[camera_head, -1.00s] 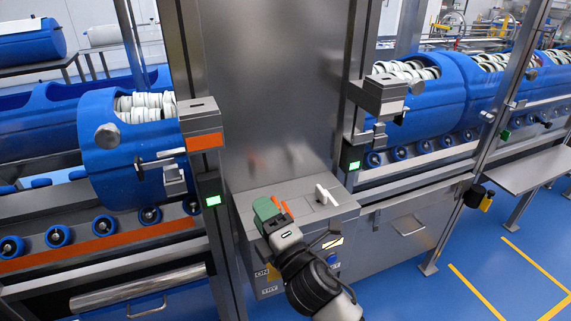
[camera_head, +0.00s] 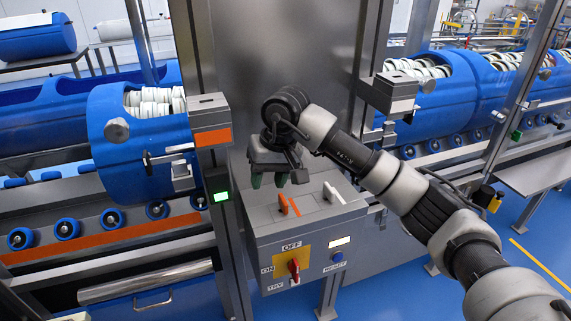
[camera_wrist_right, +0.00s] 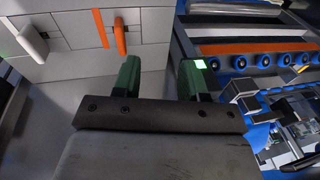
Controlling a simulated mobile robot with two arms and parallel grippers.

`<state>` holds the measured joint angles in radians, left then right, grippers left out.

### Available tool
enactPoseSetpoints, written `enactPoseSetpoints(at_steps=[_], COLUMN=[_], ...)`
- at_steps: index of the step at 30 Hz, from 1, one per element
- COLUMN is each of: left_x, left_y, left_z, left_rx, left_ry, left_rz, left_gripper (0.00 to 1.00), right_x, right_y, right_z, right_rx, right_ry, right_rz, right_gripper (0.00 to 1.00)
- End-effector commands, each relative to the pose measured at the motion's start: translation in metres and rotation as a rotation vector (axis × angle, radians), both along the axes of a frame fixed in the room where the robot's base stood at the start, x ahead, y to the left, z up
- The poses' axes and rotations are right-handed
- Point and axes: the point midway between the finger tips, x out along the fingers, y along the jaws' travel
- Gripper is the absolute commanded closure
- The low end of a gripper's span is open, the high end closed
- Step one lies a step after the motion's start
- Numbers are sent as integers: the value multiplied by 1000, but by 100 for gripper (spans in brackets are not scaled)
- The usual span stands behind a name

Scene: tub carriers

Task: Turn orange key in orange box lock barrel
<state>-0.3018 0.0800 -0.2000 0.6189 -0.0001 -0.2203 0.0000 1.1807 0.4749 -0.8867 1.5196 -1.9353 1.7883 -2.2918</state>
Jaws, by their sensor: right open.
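The orange key (camera_head: 283,203) stands upright in the top of the grey control box, beside an orange stripe. It also shows in the right wrist view (camera_wrist_right: 120,33), upper middle. The orange box, a grey box with an orange band (camera_head: 212,137), is mounted on the post to the left; I cannot make out its lock barrel. My right gripper (camera_head: 268,181) is open and empty, its green fingers pointing down above and behind the orange key, apart from it. The fingers show in the right wrist view (camera_wrist_right: 160,74). My left gripper is not in view.
A white key (camera_head: 333,193) stands on the same control box (camera_head: 265,235), which has a red switch (camera_head: 293,268) on its front. A box with a white band (camera_head: 402,106) is on the right post. A blue tub (camera_head: 130,150) stands on rollers at left.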

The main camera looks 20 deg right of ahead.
Motion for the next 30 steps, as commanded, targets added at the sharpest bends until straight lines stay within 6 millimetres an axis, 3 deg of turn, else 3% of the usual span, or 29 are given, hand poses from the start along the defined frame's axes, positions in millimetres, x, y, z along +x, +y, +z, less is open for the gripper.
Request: enactPoseSetpoints(at_steps=[3,8,24,30], left_x=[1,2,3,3], left_y=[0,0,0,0], left_z=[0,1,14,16], left_rx=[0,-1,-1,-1], left_ry=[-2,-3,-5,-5], left_rz=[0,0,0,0], left_gripper=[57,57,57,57], right_x=[6,7,17,19], right_y=[-28,-39,-37,-38], right_z=[15,15,-70,-85], right_rx=[-150,-206,-200,-200], right_ry=[-9,-2,-1,-3], right_rz=[20,28,27,27], right_gripper=[57,57,57,57])
